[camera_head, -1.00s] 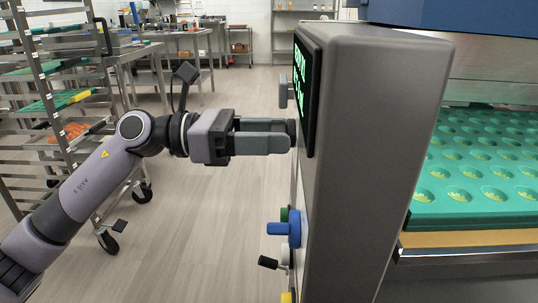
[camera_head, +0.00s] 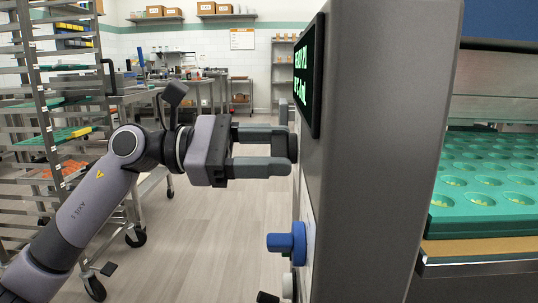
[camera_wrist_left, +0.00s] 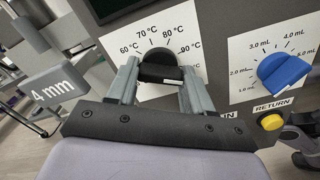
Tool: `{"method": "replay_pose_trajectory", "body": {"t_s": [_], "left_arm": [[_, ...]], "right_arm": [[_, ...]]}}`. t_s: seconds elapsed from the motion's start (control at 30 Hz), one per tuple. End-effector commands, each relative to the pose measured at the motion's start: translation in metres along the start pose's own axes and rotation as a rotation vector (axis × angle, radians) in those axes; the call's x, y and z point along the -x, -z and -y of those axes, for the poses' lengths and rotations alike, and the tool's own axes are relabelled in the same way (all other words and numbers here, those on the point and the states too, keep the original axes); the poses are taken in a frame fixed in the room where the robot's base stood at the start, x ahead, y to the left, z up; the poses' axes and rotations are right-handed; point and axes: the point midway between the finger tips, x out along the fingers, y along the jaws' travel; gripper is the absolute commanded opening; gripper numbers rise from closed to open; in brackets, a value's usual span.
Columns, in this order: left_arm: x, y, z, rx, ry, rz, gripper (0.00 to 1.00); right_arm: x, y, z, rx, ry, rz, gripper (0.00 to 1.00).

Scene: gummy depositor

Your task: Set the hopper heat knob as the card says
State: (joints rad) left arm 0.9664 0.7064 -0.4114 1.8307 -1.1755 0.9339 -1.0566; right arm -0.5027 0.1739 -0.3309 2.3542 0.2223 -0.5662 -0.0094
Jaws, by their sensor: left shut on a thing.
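The hopper heat knob (camera_wrist_left: 160,60) is black and sits on a white dial plate (camera_wrist_left: 190,22) marked 60, 70, 80 and 90 °C in the left wrist view. My left gripper (camera_wrist_left: 158,76) is shut on the knob's grip bar, one finger on each side. I cannot tell which mark the knob points to. In the head view my left gripper (camera_head: 290,152) reaches the machine's front face (camera_head: 378,150) from the left, below the dark screen (camera_head: 308,78) with green text. I see no readable card.
A blue knob (camera_wrist_left: 282,72) with an mL scale is to the right of the heat knob; it also shows lower in the head view (camera_head: 288,242). A yellow button (camera_wrist_left: 271,122) is below it. A "4 mm" block (camera_wrist_left: 58,85) is on the left. A tray rack (camera_head: 40,120) stands far left.

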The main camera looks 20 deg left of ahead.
Motion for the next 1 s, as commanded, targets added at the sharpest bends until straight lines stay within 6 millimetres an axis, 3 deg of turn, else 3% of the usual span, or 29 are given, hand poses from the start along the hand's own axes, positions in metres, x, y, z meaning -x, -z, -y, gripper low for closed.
{"method": "replay_pose_trajectory", "body": {"t_s": [0.37,0.4,0.47,0.77,1.0], "left_arm": [[0.000,0.005,0.001,0.000,0.003,-0.011,0.20],[0.000,0.005,0.001,0.000,0.003,-0.011,0.57],[0.000,0.004,0.001,0.000,0.002,-0.010,0.74],[0.002,0.002,0.000,-0.002,0.000,-0.004,0.74],[0.033,0.002,-0.001,-0.001,-0.002,-0.008,0.74]], "right_arm": [[0.000,0.000,0.000,0.003,-0.002,-0.002,0.43],[0.000,0.000,0.000,0.003,-0.001,-0.002,0.43],[0.000,0.000,0.000,0.002,-0.001,-0.002,0.43],[0.000,0.001,0.000,0.002,-0.001,-0.002,0.43],[0.001,0.002,0.002,-0.011,0.007,0.005,0.43]]}}
